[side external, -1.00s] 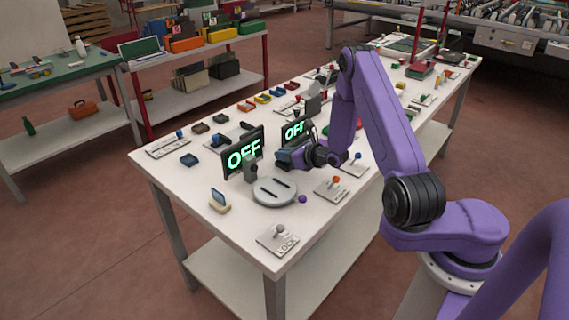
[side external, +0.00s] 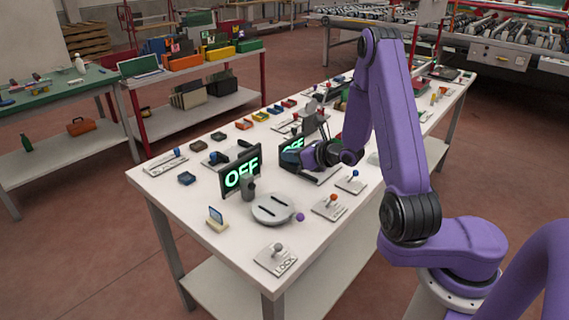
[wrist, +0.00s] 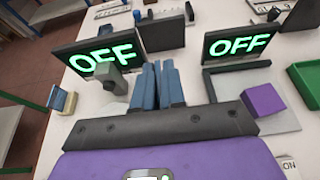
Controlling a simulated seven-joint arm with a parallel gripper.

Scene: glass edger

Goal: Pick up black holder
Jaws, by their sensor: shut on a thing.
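My gripper (wrist: 158,85) shows narrow slate-blue fingers in the wrist view, close together around a thin, similarly coloured piece that I cannot clearly identify. In the side external view my gripper (side external: 292,158) is low over the table, in front of the farther OFF screen, and covers part of it. A dark angled bracket (wrist: 207,88) stands on a grey plate to the right of the fingers in the wrist view, apart from them. I cannot tell whether this bracket is the black holder. A purple block (wrist: 263,100) is beside it.
The nearer OFF screen (side external: 240,172) stands left of my gripper, with a grey post (side external: 248,190) before it. A round grey slotted base (side external: 272,209) and lever plates (side external: 331,207) lie nearer. A green tray (wrist: 306,82) is at the right in the wrist view.

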